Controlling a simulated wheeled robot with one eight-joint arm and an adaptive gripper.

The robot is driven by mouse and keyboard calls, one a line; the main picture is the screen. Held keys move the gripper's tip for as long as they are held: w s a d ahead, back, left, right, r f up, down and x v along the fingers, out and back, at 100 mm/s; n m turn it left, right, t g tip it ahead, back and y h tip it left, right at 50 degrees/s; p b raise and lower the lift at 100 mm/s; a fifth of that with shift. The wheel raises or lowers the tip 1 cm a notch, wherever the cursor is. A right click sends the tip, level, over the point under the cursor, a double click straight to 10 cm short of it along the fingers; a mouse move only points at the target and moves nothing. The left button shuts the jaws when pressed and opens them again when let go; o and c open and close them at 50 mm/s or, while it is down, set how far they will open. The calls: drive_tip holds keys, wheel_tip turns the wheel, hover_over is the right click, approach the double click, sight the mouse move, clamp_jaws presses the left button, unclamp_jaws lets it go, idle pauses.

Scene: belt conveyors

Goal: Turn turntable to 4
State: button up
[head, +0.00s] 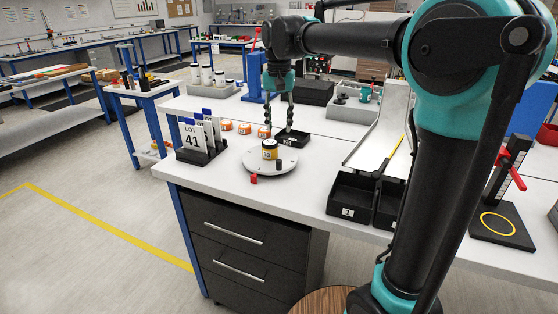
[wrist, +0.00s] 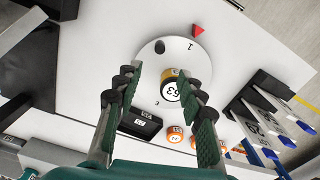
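The round white turntable (head: 288,169) (wrist: 147,70) lies on the white bench near its front edge. A yellow-and-black jar (head: 269,151) with a 63 label stands on it; it also shows in the wrist view (wrist: 171,91). A small black peg (head: 279,165) (wrist: 160,46) rises from the disc. A red pointer (head: 253,179) (wrist: 198,30) lies beside the rim, close to the numeral 1. A numeral 3 shows on the disc in the wrist view; I see no 4. My gripper (head: 278,126) (wrist: 158,76) is open and empty, pointing down above the turntable's far side.
A rack (head: 203,153) of LOT cards stands left of the turntable. Orange-banded jars (head: 245,128) and a small black tray (head: 297,138) sit behind it. Black bins (head: 350,193) stand to the right. The bench between turntable and bins is clear.

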sight(279, 161)
wheel_tip(279, 161, down, 14)
drive_tip(key=shift+f, duration=0.1)
idle(0.5)
clamp_jaws()
